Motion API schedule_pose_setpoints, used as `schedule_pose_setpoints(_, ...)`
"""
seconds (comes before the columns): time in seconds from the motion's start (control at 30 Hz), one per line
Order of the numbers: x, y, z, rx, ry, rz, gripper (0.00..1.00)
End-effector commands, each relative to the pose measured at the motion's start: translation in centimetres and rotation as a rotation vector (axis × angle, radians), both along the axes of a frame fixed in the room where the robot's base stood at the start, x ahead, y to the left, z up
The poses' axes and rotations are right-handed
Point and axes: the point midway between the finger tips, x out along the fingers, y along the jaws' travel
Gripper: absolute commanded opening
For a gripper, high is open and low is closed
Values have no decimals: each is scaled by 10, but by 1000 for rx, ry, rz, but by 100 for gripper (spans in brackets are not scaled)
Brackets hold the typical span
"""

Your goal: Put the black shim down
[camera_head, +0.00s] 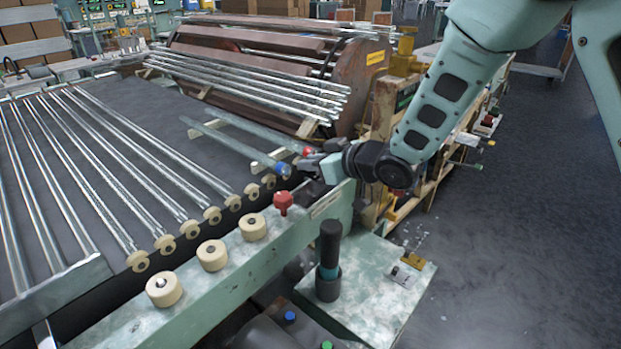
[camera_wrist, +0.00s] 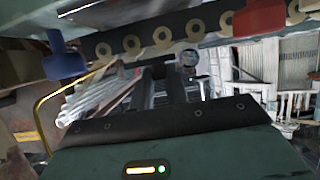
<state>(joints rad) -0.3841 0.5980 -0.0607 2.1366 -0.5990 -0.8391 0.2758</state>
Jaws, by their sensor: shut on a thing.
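My gripper's dark fingers (camera_wrist: 168,78) also show in the wrist view, close together and shut on a small dark piece, which I take to be the black shim. The shim's outline is hard to make out against the dark fingers and shadow, and in the head view the wrist and bed edge hide it.
A red knob (camera_head: 283,202) and cream rollers (camera_head: 212,255) stand along the green rail. A black upright handle (camera_head: 330,243) stands on the green plate (camera_head: 375,290) at the front.

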Motion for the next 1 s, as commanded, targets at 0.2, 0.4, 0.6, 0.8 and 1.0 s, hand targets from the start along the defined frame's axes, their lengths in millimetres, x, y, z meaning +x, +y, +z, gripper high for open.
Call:
schedule_pose_setpoints(0.2,0,0,-19,1,2,-1,0)
schedule_pose_setpoints(0.4,0,0,-42,0,0,0,0)
schedule_pose_setpoints(0.6,0,0,-42,1,-1,0,0)
schedule_pose_setpoints(0.8,0,0,-46,1,-2,-1,21)
schedule_pose_setpoints(1.0,0,0,-45,0,-1,-1,37)
